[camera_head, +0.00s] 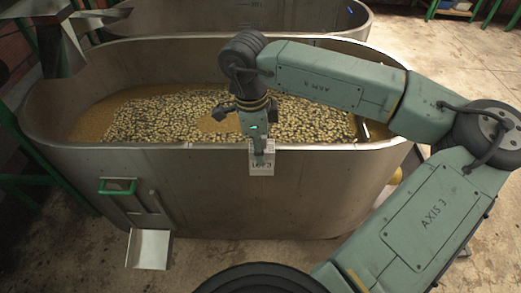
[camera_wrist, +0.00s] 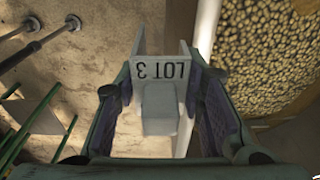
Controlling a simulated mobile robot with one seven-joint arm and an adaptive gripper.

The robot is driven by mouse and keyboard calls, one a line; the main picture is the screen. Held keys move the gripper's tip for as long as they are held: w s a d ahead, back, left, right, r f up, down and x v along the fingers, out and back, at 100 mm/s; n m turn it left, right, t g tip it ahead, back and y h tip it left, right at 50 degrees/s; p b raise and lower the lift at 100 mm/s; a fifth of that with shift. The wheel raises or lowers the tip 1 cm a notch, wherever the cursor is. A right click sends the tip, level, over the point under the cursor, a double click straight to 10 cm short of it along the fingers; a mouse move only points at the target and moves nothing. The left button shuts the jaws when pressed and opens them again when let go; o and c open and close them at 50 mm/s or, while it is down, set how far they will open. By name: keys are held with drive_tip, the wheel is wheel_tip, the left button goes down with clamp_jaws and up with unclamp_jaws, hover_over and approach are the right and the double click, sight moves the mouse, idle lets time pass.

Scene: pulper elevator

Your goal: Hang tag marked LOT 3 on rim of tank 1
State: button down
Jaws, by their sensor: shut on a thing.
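The pale grey tag (camera_head: 262,164) marked LOT 3 is at the near rim of the front oval steel tank (camera_head: 225,175), its lettered face outside the wall. In the wrist view, the tag (camera_wrist: 165,67) sits between my fingers, its lettering upside down and a block projecting toward the camera. My gripper (camera_head: 258,143) is shut on the tag from above and also shows in the wrist view (camera_wrist: 162,85). The tank wall (camera_wrist: 207,28) runs just right of the tag there. I cannot tell whether the tag bears on the rim. No tank number is readable.
The front tank holds coffee cherries or beans in liquid (camera_head: 170,115). A second steel tank (camera_head: 230,17) stands behind it. A green handle (camera_head: 118,187) and a chute (camera_head: 150,249) project from the front wall. Concrete floor lies open at right.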

drive_tip(key=shift+w+r+p, duration=0.1)
drive_tip(key=shift+w+p, duration=0.65)
drive_tip(key=shift+w, duration=1.35)
wheel_tip(320, 180, down, 4)
drive_tip(key=b, duration=0.4)
drive_tip(key=c, duration=1)
unclamp_jaws()
